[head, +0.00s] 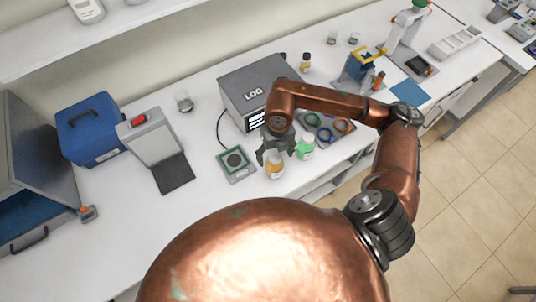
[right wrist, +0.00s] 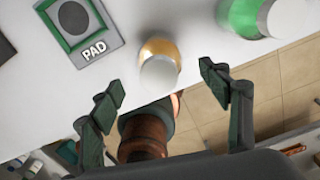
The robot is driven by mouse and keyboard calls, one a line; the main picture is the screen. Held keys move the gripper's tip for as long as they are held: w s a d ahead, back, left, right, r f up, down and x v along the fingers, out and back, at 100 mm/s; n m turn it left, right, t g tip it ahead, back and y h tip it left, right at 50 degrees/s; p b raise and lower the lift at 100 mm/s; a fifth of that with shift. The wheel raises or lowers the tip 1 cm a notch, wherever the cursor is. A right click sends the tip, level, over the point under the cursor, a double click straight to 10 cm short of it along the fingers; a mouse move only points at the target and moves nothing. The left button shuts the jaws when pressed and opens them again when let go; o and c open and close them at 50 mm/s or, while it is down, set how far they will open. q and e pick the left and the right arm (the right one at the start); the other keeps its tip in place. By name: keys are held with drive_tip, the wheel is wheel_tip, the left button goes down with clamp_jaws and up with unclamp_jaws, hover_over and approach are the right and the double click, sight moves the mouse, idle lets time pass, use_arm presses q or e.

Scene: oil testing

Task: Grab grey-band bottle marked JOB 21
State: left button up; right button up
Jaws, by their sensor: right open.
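No grey band or JOB 21 marking can be read on any bottle. An amber bottle with a pale cap (head: 275,171) stands near the table's front edge; it also shows in the right wrist view (right wrist: 158,64). My right gripper (head: 277,152) is open above and beside it. In the right wrist view the bottle appears between the two spread fingertips, with no contact visible. A green bottle with a white cap (head: 305,148) stands just to the right, also at the wrist view's top right (right wrist: 245,17). Another amber bottle (head: 305,63) stands at the back. My left gripper is not in view.
A square pad (head: 236,162) lies left of the amber bottle. A grey LOG box (head: 240,80) stands behind my right gripper. Coloured rings (head: 325,133) lie on a tray at right. A blue case (head: 90,125) stands at left. The table's front edge is close.

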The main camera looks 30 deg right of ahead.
drive_tip(key=shift+w+d+f, duration=0.15)
drive_tip(key=shift+w+f, duration=0.05)
drive_tip(key=shift+w, duration=0.2)
drive_tip(key=shift+w+f, duration=0.1)
drive_tip(key=shift+f, duration=0.25)
drive_tip(key=f, duration=0.1)
drive_tip(key=f+p, duration=0.1)
drive_tip(key=f, duration=0.1)
drive_tip(key=shift+s+f, duration=0.25)
drive_tip(key=shift+f, duration=0.1)
wheel_tip(320, 180, down, 2)
drive_tip(key=shift+f+p, duration=0.1)
drive_tip(key=shift+p, duration=0.35)
drive_tip(key=shift+f, duration=0.35)
drive_tip(key=shift+c, duration=0.2)
drive_tip(key=c, duration=1.4)
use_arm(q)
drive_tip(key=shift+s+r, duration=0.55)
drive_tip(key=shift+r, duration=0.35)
use_arm(e)
drive_tip(key=shift+c, duration=1)
